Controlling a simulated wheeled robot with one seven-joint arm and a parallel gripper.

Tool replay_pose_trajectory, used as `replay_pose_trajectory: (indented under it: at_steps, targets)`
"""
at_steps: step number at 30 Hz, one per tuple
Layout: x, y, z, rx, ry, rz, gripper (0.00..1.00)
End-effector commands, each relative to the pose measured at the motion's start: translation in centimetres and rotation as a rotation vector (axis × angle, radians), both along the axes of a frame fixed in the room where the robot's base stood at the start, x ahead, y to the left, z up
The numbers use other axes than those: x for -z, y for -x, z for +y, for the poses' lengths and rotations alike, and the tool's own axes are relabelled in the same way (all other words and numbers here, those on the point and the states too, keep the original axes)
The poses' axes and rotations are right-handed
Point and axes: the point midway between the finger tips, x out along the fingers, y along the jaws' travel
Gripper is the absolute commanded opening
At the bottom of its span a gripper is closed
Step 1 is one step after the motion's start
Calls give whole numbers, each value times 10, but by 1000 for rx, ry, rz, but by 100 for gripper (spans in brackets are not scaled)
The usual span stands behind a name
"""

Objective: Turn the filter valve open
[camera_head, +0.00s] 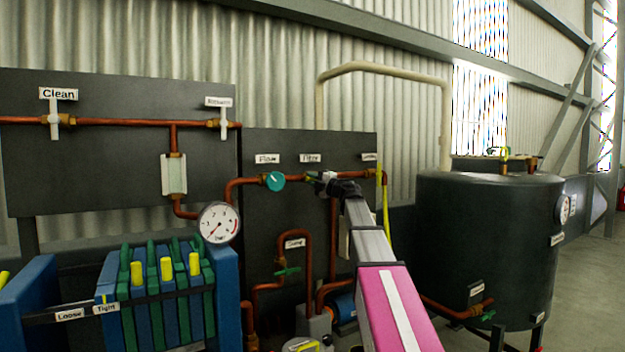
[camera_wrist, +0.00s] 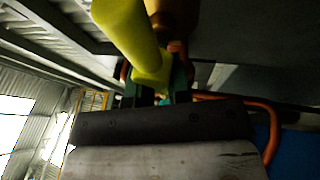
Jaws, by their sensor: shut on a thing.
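The white Filter label (camera_head: 310,158) sits on the dark panel above the copper pipe. My gripper (camera_head: 322,180) is at the pipe just below this label, shut on the filter valve. The jaws and wrist hide most of the valve, so its angle cannot be told. In the wrist view my gripper (camera_wrist: 157,92) shows dark, with its fingers close together. A thick yellow bar (camera_wrist: 130,35) crosses close to the camera in front of the fingers and hides part of the grip.
The teal Flow valve (camera_head: 274,181) is left of my gripper. A yellow vertical bar (camera_head: 385,205) stands close on the right. A pressure gauge (camera_head: 219,222) and filter press (camera_head: 160,290) are at left. A dark tank (camera_head: 488,245) is at right. The Pump pipe's green handle (camera_head: 287,271) is below.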

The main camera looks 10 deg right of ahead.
Motion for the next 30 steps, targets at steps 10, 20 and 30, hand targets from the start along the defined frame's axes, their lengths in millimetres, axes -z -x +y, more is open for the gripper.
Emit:
replay_pose_trajectory:
  at_steps: [10,20,30]
  targets:
    - [3,1,0,-1,63,-24,0]
    - [3,1,0,-1,67,-26,0]
    - [2,0,0,0,63,-25,43]
